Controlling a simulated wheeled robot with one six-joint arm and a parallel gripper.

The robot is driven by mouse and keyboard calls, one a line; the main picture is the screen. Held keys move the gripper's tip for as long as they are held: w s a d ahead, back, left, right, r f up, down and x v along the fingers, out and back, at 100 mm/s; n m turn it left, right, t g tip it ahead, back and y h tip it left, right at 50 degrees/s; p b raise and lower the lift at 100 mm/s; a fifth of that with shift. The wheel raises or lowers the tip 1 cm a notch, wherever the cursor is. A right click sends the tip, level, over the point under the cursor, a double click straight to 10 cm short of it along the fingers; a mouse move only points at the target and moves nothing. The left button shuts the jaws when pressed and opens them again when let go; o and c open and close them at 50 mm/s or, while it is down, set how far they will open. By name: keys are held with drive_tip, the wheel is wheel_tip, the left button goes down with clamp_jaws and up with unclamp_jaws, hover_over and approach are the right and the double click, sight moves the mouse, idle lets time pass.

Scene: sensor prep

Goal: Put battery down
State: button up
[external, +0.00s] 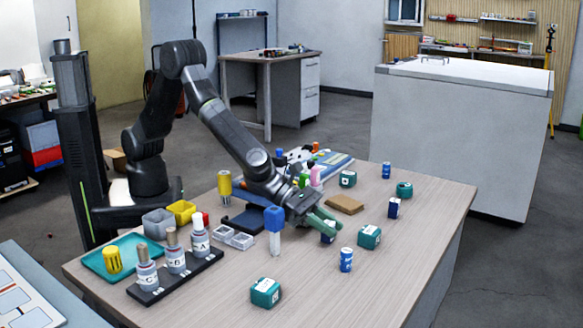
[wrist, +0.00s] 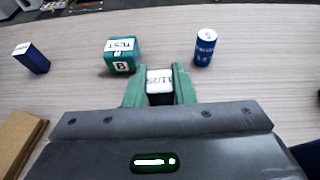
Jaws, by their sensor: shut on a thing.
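My gripper (external: 325,224) has green fingers and is low over the wooden table, right of its middle. In the wrist view the gripper (wrist: 160,88) is shut on a battery (wrist: 159,80), a block with a white, printed top. In the external view only a dark blue part of the battery (external: 328,238) shows below the fingers. It is upright and close to the tabletop; I cannot tell whether it touches.
A teal block (external: 369,237), marked TEST and B in the wrist view (wrist: 121,56), stands nearby. A blue cylinder (external: 346,260) and a dark blue block (external: 394,208) are close. Another teal block (external: 265,292) is at the front. A brown slab (external: 345,204) lies behind.

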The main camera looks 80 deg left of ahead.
wheel_tip(320, 180, up, 8)
drive_tip(key=p, duration=0.5)
drive_tip(key=shift+r, duration=0.15)
drive_tip(key=shift+w+a+r, duration=0.2)
drive_tip(key=shift+w+a, duration=0.05)
drive_tip(key=w+a+r+n+t+y+b, duration=0.1)
drive_tip(key=w+a+n+y, duration=0.1)
drive_tip(key=w+a, duration=0.5)
drive_tip(key=w+a+r+n+t+y, duration=0.15)
drive_tip(key=w+a, duration=0.25)
drive_tip(key=a, duration=0.4)
drive_tip(key=b, duration=0.4)
hover_over(354, 204)
wheel_tip(354, 204, down, 6)
drive_tip(key=shift+r, duration=0.15)
drive_tip(key=shift+f+b, duration=1.25)
drive_tip(key=shift+f, duration=1.1)
drive_tip(key=shift+f, duration=0.2)
drive_tip(key=o, duration=1)
